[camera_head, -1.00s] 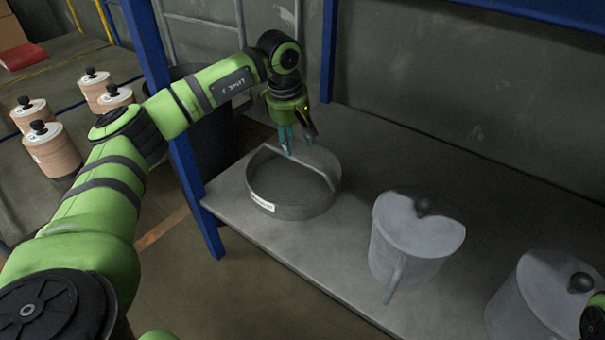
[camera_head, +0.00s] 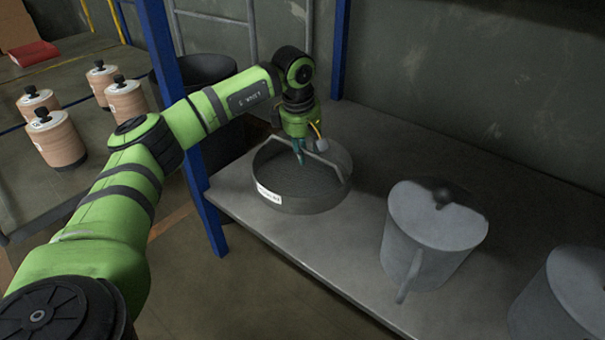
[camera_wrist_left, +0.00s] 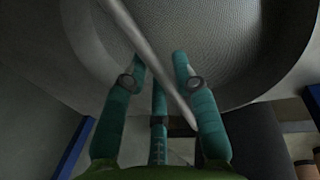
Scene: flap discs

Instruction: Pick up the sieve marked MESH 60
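A round grey sieve (camera_head: 318,207) with a mesh floor stands on the grey shelf (camera_head: 290,245). A thin handle bar arches across its top, and a white label sits on its front wall; the print is too small to read. My left gripper (camera_head: 300,154) points down over the sieve, at the bar. In the left wrist view its teal fingers (camera_wrist_left: 160,68) are open and apart, with the slanting bar (camera_wrist_left: 150,55) passing between them and the mesh (camera_wrist_left: 205,45) beyond. Whether any finger touches the bar is unclear. My right gripper is not in view.
A grey lidded jug (camera_head: 432,240) stands right of the sieve, with another grey vessel (camera_head: 565,300) beyond it. A blue post (camera_head: 180,110) rises at the shelf's left end, close to my left forearm. Several wooden-looking canisters (camera_head: 58,140) stand at left.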

